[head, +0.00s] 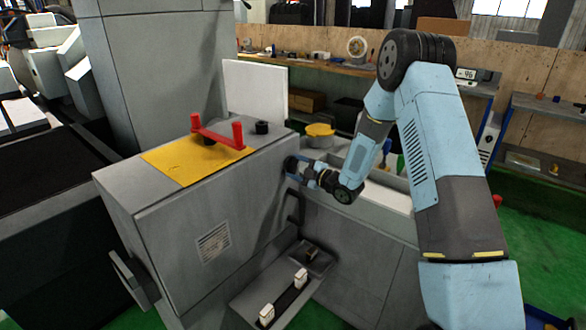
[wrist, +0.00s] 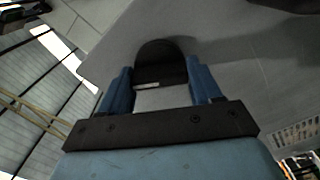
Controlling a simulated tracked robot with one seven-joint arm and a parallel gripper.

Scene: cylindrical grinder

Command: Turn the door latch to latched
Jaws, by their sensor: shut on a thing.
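The door latch (wrist: 160,60) is a black, round-ended piece on a grey face in the wrist view. My gripper (wrist: 161,78) has its two blue fingers on either side of the latch's near end, shut on it. A short pale strip shows on the latch between the fingers. In the head view, my gripper (head: 297,166) reaches the right face of the grey machine housing (head: 255,190), near its upper back edge. The latch is mostly hidden there by my gripper. I cannot read its turn angle clearly.
Two white-topped posts (head: 283,297) stand on a low ledge below my gripper. A yellow round object (head: 320,130) lies behind.

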